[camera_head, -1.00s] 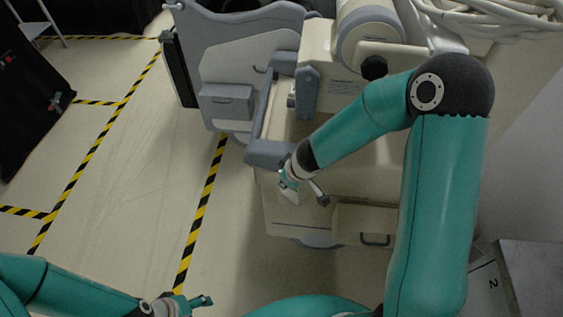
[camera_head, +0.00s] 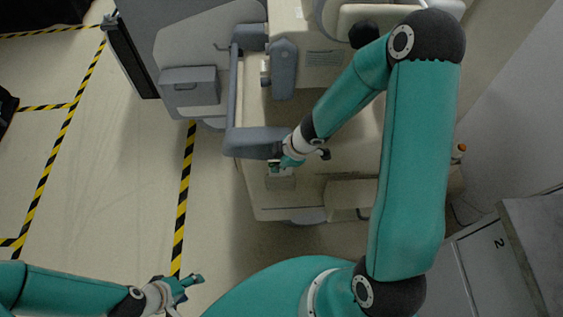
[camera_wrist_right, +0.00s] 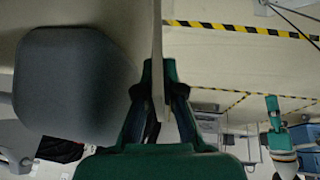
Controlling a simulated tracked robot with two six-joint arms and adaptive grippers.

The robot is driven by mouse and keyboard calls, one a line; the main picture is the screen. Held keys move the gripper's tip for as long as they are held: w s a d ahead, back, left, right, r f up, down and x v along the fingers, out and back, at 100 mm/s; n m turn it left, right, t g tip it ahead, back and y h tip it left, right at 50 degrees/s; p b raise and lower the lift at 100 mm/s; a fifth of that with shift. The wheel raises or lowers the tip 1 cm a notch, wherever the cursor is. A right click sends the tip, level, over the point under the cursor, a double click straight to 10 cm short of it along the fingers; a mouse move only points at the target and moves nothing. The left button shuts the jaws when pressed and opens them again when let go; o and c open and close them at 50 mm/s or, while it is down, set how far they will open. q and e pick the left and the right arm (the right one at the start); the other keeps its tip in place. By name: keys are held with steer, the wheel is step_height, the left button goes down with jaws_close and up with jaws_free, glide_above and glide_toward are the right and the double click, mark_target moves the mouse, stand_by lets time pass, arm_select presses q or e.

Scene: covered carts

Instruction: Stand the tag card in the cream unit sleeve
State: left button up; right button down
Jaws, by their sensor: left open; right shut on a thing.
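The cream unit (camera_head: 345,160) stands in the middle of the head view. A small cream box-shaped holder, which looks like the sleeve (camera_head: 281,182), is on its near left side. My right gripper (camera_head: 279,164) is just above the holder's top edge. In the right wrist view my right gripper (camera_wrist_right: 158,95) is shut on the tag card (camera_wrist_right: 157,40), a thin pale strip seen edge-on. I cannot tell whether the card's edge is inside the sleeve. My left gripper (camera_head: 188,286) is open and empty over the floor, at the bottom left.
A grey bumper arm (camera_head: 252,142) of the unit is close beside my right gripper, and a large grey part (camera_wrist_right: 70,85) is near it in the wrist view. A grey cabinet (camera_head: 505,245) stands at the right. Taped floor (camera_head: 110,170) at the left is clear.

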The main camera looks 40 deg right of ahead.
mark_target(280, 183)
steer(key=shift+f+b, duration=1.75)
steer(key=shift+f, duration=0.25)
steer(key=c, duration=1.2)
jaws_free()
steer(key=shift+w+r, duration=0.1)
steer(key=shift+w, duration=0.05)
